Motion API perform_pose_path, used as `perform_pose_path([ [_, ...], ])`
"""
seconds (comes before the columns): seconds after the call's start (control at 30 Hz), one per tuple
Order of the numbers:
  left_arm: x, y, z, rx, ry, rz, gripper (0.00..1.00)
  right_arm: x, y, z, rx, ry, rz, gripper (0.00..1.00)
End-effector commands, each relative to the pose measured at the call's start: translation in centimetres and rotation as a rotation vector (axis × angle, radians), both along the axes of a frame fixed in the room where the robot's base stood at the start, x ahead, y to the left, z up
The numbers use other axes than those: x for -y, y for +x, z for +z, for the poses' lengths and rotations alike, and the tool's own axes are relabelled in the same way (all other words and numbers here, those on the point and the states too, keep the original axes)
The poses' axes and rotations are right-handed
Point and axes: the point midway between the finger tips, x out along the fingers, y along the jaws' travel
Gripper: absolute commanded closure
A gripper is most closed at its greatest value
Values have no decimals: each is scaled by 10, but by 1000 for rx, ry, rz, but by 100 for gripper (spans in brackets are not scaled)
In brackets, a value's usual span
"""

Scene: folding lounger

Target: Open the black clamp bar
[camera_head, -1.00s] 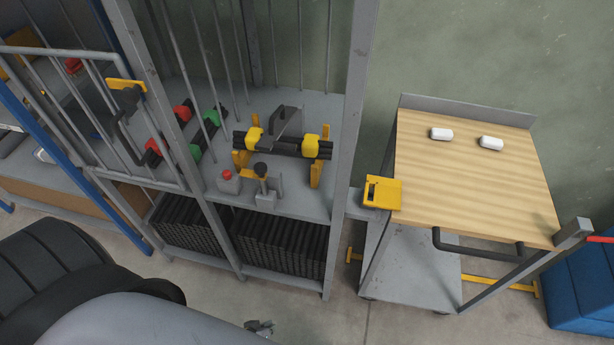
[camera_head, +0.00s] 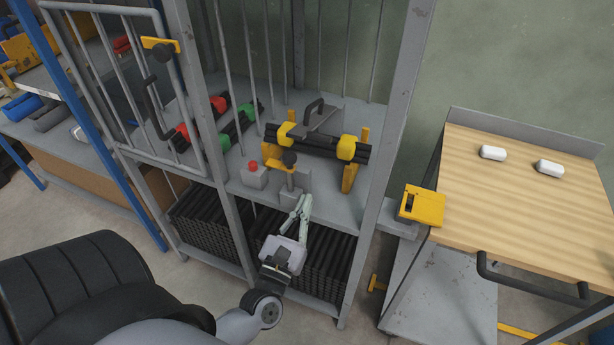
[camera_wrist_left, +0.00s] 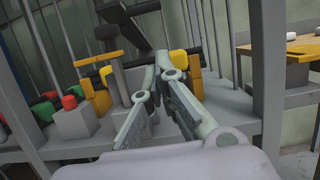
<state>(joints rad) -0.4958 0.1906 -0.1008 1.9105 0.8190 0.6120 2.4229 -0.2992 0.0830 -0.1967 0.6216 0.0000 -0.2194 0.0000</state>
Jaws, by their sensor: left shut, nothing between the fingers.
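A long black bar pair (camera_head: 318,146) with yellow blocks lies across yellow supports on the cabinet shelf. A dark grey plate with a black handle (camera_head: 314,110) crosses it. I cannot tell which dark part is the clamp bar. My left gripper (camera_head: 303,201) is shut and empty, at the shelf's front edge below that clamp. In the left wrist view its fingertips (camera_wrist_left: 158,76) meet, with a dark bar (camera_wrist_left: 128,20) beyond. My right gripper is out of view.
A red button on a grey box (camera_head: 254,174) stands left of the clamp. Red and green blocks on black bars (camera_head: 225,122) lie further left. A barred door (camera_head: 118,90) is at left, a cabinet post (camera_head: 398,150) at right. A wooden-topped cart (camera_head: 520,190) stands beyond.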

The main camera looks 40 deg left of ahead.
Motion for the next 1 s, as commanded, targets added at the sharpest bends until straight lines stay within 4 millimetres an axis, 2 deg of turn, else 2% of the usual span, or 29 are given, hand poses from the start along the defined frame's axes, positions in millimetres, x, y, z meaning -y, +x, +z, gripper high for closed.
perform_pose_path([
  [0.03, -3, 10, 7, 4, 0, 2, 100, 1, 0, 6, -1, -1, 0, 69],
  [0.37, -18, 75, 27, 1, 3, 2, 100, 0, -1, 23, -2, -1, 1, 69],
  [0.43, -19, 80, 40, 0, 1, 1, 100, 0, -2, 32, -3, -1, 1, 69],
  [0.6, -21, 89, 55, -1, 3, 1, 100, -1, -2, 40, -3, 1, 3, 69],
  [1.0, -21, 92, 58, -3, 4, 0, 100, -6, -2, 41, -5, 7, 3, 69],
])
